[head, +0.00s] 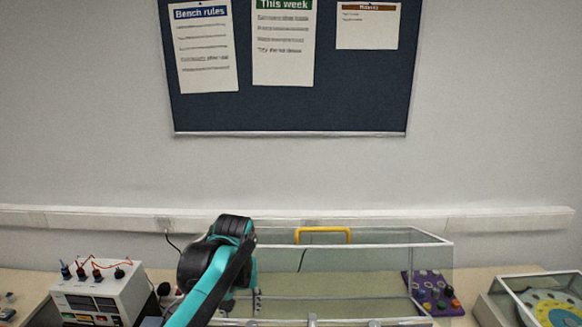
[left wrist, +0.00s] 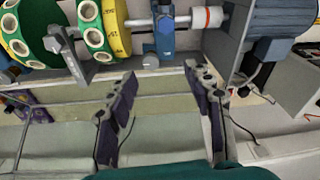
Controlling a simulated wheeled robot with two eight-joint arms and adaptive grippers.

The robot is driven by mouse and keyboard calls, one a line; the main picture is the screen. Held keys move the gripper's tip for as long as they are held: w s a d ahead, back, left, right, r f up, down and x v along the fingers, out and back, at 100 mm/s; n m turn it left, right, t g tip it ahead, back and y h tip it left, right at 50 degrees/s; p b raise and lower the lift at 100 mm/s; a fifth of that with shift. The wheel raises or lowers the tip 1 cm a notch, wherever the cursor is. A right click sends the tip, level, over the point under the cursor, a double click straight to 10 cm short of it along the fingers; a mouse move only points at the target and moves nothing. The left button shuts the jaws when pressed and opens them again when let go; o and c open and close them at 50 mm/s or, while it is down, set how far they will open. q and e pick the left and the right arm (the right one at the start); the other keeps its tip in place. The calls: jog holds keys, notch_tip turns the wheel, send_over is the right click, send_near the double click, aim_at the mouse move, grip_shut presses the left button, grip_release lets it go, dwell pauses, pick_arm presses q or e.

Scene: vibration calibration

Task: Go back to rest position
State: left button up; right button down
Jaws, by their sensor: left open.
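My left arm comes in from the lower left in the head view and bends down beside the left end of a clear box (head: 352,236). My left gripper shows best in the left wrist view (left wrist: 160,74), with two dark fingers spread apart and nothing between them. In that view a shaft carrying a green disc (left wrist: 88,14) and a yellow disc (left wrist: 117,28) lies beyond the fingertips, with a blue support (left wrist: 165,35) and a grey motor (left wrist: 270,22). The fingers look apart from these parts. My right gripper is in neither view.
The clear box has a yellow handle (head: 323,230) on top. A purple panel with knobs (head: 432,292) stands at its right end. A white instrument with cables (head: 98,295) stands left of my arm. Another clear-lidded case (head: 540,298) is at far right. The wall behind holds a notice board (head: 290,110).

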pick_arm(q)
jog(key=s+a+f+m+t+b, duration=0.1)
jog(key=s+a+f+t+b, duration=0.1)
jog(key=s+f, duration=0.5)
jog(key=s+a+f+t+b, duration=0.3)
jog(key=s+f+b, duration=0.2)
jog(key=s, duration=0.5)
notch_tip(320, 180, down, 2)
jog(key=shift+f+m+t+h, duration=0.1)
jog(key=shift+m+t+h, duration=0.2)
jog(key=shift+m+t, duration=0.1)
dwell(0.4)
